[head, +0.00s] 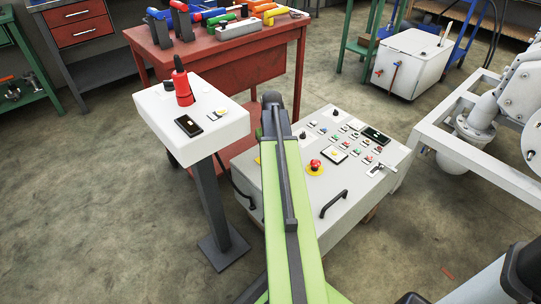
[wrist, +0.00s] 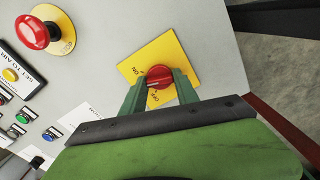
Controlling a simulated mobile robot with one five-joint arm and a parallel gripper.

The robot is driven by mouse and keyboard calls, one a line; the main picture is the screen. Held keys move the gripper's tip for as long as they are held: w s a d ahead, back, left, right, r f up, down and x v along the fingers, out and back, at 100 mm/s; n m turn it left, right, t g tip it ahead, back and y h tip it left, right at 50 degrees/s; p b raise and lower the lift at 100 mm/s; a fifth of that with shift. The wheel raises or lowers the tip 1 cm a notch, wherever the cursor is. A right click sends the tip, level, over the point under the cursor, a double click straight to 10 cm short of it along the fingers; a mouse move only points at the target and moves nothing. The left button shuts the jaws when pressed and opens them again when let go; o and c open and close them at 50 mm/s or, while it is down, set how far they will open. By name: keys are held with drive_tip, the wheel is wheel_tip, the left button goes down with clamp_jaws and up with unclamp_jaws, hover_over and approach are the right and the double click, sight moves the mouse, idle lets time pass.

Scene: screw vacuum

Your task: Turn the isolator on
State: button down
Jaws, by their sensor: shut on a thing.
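The isolator is a red rotary knob (wrist: 158,77) on a square yellow plate (wrist: 172,52) in the wrist view. The plate carries ON and OFF lettering, which appears upside down or turned here. The plate lies on the pale panel of the control console (head: 345,190). My gripper (wrist: 160,82) has its two green fingers on either side of the red knob and is shut on it. I cannot tell clearly which label the knob points to.
A red emergency stop button (wrist: 33,32) on a yellow disc sits near the knob, with several small coloured buttons beyond. A red workbench (head: 230,80) stands behind; a white frame (head: 460,150) is at right.

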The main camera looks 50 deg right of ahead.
drive_tip(key=m, duration=0.5)
drive_tip(key=shift+a, duration=0.1)
idle(0.5)
drive_tip(key=c, duration=0.9)
unclamp_jaws()
drive_tip(key=shift+r, duration=0.15)
wheel_tip(320, 180, up, 17)
drive_tip(key=p, duration=1.7)
drive_tip(key=shift+r, duration=0.1)
